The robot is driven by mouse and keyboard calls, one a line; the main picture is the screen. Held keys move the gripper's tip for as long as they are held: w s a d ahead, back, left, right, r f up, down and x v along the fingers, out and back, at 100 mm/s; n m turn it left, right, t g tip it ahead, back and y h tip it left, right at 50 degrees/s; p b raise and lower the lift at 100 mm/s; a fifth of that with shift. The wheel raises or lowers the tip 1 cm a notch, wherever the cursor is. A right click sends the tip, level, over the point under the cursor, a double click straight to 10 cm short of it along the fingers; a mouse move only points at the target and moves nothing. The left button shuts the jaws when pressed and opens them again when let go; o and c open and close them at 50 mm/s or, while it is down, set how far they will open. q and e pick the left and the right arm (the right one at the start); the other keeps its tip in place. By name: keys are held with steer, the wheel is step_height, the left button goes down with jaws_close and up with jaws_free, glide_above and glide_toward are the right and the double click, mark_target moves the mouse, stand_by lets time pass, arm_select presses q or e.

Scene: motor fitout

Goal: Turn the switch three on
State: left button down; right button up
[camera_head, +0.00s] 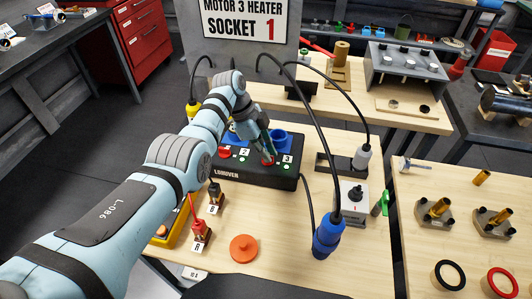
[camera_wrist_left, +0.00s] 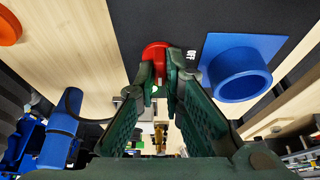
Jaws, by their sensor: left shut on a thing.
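The black LONOVER socket box (camera_head: 230,174) stands on the wooden table with numbered labels and blue sockets on top. A red switch (camera_head: 268,161) sits left of the label 3 on this box. My left gripper (camera_head: 266,156) reaches down onto that switch and partly covers it. In the left wrist view the red switch (camera_wrist_left: 155,52) lies between the green fingertips of my left gripper (camera_wrist_left: 161,84), which are shut on it. Part of an "OFF" marking shows beside it. The switch's exact angle is hard to tell. My right gripper is not in view.
A blue plug (camera_head: 327,238) on a black cable stands right of the box, and a grey box (camera_head: 351,203) stands behind it. An orange disc (camera_head: 244,248) lies in front. A sign (camera_head: 245,18) reading "MOTOR 3 HEATER SOCKET 1" stands behind. Cables arch over the box's right side.

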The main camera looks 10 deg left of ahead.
arm_select(q)
steer(key=c, duration=1.7)
jaws_free()
steer(key=v, duration=1.2)
steer(key=shift+d+f, duration=0.1)
